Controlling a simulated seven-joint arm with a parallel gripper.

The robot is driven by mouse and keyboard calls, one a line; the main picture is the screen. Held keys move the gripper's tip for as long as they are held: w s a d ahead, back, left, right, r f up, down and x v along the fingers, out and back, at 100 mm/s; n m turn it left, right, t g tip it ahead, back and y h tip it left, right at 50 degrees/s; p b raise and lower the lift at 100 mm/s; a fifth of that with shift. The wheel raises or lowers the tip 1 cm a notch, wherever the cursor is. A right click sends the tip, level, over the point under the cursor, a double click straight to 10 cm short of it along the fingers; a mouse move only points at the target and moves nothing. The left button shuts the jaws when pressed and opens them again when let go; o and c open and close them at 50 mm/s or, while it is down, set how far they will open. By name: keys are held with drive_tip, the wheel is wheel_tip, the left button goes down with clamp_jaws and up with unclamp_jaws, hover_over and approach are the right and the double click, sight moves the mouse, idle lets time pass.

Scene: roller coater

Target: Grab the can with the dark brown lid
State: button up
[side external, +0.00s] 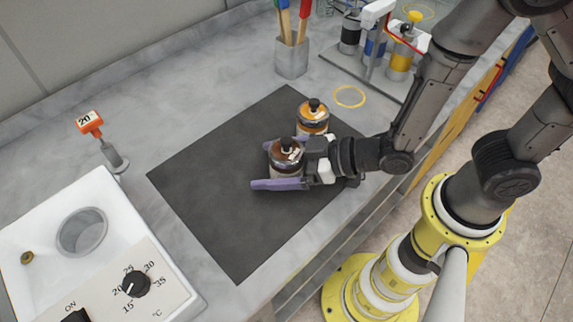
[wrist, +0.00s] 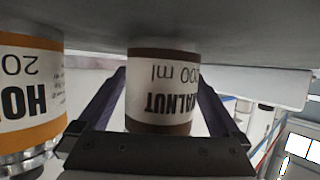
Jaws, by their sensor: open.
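The can with the dark brown lid (side external: 286,157) stands upright on the dark mat (side external: 215,185). In the wrist view, which is upside down, this can (wrist: 162,90) has a white label reading "WALNUT" with dark brown bands. My gripper (side external: 263,166) is open and low over the mat, its purple fingers on either side of this can. In the wrist view the can sits between the two dark fingers, with a visible gap on at least the right side. A second can with an orange lid (side external: 313,115) stands just behind; its orange-banded label (wrist: 28,95) shows at left in the wrist view.
A white water bath (side external: 150,275) with a dial and a round well stands at front left. A grey cup of brushes (side external: 291,60) and a rack of colored containers (side external: 375,45) stand at the back. The mat's left part is clear.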

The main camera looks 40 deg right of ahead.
drive_tip(key=shift+c, duration=0.3)
drive_tip(key=c, duration=1.5)
